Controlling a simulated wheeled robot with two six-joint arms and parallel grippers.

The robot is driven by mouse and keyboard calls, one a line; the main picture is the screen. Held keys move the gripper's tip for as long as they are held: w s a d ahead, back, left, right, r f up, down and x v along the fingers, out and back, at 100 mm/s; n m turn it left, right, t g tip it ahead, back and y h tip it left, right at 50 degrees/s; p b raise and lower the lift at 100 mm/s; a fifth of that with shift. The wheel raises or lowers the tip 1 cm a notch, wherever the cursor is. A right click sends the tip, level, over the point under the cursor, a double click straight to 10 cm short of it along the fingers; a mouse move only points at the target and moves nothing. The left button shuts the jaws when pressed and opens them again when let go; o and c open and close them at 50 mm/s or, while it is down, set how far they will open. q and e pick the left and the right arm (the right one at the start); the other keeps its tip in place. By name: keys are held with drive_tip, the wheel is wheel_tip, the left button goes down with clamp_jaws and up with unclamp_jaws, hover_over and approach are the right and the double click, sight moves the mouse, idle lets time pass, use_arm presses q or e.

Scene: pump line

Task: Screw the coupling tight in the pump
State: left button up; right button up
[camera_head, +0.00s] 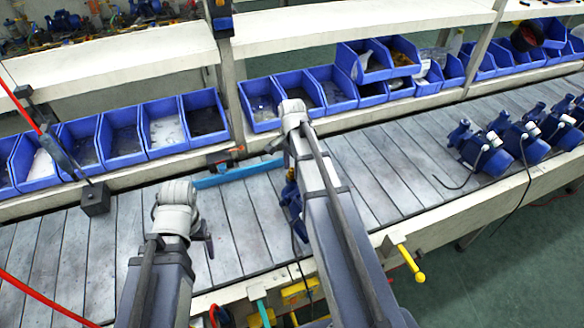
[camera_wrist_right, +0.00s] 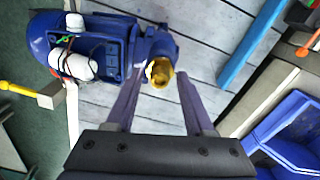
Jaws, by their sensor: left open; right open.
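The blue pump (camera_wrist_right: 95,45) lies on the slatted bench in the right wrist view. In the head view, only part of it (camera_head: 291,200) shows beside my right arm. The brass-coloured coupling (camera_wrist_right: 161,73) sits at the mouth of the pump's port; how deep it is seated I cannot tell. My right gripper (camera_wrist_right: 158,82) is open, its two fingers apart on either side of the coupling, with gaps visible. My left gripper (camera_head: 205,238) is open and empty over the bench, left of the pump, partly hidden by its own wrist.
A blue strip (camera_head: 238,173) lies on the bench behind the pump. Blue bins (camera_head: 122,135) line the back edge. Several other blue pumps (camera_head: 480,150) stand at the right. A yellow-handled lever (camera_head: 410,262) juts from the front edge. The bench between is clear.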

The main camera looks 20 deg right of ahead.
drive_tip(key=shift+n, duration=1.4)
drive_tip(key=n, duration=0.3)
clamp_jaws()
drive_tip(key=m, duration=0.3)
idle(0.4)
